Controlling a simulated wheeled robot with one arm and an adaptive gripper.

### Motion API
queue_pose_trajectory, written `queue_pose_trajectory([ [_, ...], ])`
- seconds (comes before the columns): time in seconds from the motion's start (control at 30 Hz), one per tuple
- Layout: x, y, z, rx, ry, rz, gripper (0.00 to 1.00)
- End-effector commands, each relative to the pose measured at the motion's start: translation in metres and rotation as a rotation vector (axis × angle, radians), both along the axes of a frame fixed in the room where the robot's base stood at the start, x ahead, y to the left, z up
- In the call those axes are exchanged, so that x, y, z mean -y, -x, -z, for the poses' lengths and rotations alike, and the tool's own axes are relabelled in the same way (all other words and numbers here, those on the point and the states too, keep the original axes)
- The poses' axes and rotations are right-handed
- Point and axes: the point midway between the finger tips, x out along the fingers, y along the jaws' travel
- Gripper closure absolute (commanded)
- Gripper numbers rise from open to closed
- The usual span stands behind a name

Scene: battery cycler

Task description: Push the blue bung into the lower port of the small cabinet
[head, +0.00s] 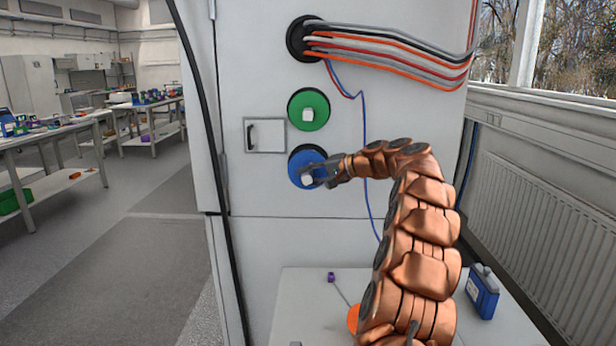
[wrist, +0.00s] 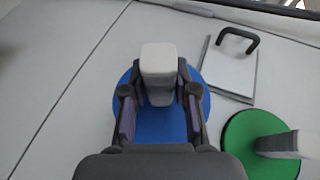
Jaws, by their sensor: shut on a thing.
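The blue bung (head: 303,161) is a round blue disc with a white knob. It is at the lower port (head: 293,156) of the grey-white cabinet (head: 240,188), and part of the port's black rim shows around it. I cannot tell how deep it sits. My gripper (head: 313,179) is shut on the white knob. In the wrist view the blue disc (wrist: 198,108) lies behind the fingers (wrist: 158,90), with the knob between them. The blue disc hides the port's opening.
A green bung (head: 298,117) with a white knob fills the port above. A small panel with a black handle (head: 251,137) is to the left. Cables (head: 400,52) leave the cabinet's top port, and a thin blue-red wire hangs behind my arm. A blue bottle (head: 482,290) stands on the low table.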

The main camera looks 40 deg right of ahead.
Motion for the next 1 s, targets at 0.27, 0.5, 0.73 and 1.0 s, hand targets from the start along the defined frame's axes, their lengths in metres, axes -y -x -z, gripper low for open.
queue_pose_trajectory([
  [0.27, 0.0024, -0.0037, -0.0014, 0.002, -0.001, 0.0, 1.0],
  [0.5, 0.0049, -0.0067, -0.0007, 0.0, -0.001, 0.0, 1.0],
  [0.73, 0.0072, -0.0094, -0.0003, 0.001, 0.0, 0.001, 1.0],
  [1.0, 0.0074, -0.0098, -0.0003, 0.002, 0.001, 0.0, 1.0],
])
